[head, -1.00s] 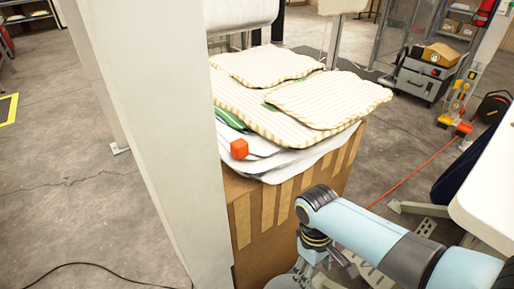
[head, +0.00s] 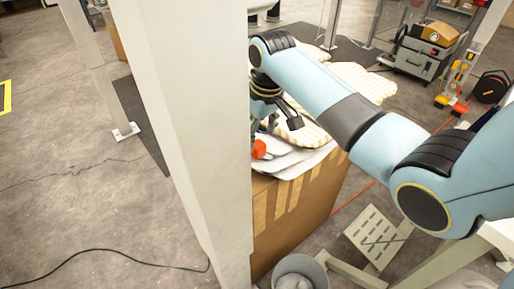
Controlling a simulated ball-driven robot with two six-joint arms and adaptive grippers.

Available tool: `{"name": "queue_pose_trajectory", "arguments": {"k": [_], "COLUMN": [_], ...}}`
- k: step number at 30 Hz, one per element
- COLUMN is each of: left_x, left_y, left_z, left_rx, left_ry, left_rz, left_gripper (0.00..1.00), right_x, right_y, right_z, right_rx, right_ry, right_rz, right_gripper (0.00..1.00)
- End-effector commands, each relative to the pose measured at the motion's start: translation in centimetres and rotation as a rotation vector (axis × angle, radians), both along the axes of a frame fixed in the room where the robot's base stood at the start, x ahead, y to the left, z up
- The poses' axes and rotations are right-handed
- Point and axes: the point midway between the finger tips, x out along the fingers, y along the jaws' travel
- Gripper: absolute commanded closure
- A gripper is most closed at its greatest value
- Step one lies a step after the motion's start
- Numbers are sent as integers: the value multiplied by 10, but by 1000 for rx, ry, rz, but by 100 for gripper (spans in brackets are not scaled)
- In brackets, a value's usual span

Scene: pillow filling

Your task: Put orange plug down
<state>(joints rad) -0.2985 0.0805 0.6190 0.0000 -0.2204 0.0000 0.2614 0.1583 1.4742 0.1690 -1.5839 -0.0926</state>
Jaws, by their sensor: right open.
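The orange plug (head: 259,149), a small block, lies on the white fabric at the near left edge of the stack on a cardboard box (head: 290,215). The pale post partly covers that edge of the stack. My right gripper (head: 276,122) is open just above and behind the plug, over the pile. One dark finger shows to the right; the other side is partly hidden by the post and by the wrist. I cannot tell whether it touches the plug. My left gripper is not in view.
A thick pale post (head: 190,140) stands close to the left of the box. Striped cream pillows (head: 355,82) lie on the box, partly behind my arm. A grey toolbox (head: 425,58) stands back right. A black cable (head: 110,252) crosses the open floor at left.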

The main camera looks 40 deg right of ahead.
Motion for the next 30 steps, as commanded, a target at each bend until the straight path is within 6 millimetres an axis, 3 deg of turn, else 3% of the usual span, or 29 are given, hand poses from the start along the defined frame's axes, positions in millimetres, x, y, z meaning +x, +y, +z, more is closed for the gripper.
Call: {"name": "queue_pose_trajectory", "arguments": {"k": [9, 17, 30], "left_x": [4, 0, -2], "left_y": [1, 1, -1], "left_z": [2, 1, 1], "left_rx": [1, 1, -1], "left_ry": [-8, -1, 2], "left_rz": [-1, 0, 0], "left_gripper": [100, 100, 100], "right_x": [9, 10, 9], "right_y": [-1, -1, -1], "right_z": [-43, -45, -45], "right_rx": [1, 0, 0], "right_ry": [2, 1, 1], "right_rz": [0, 0, 0], "right_gripper": [37, 37, 94]}}
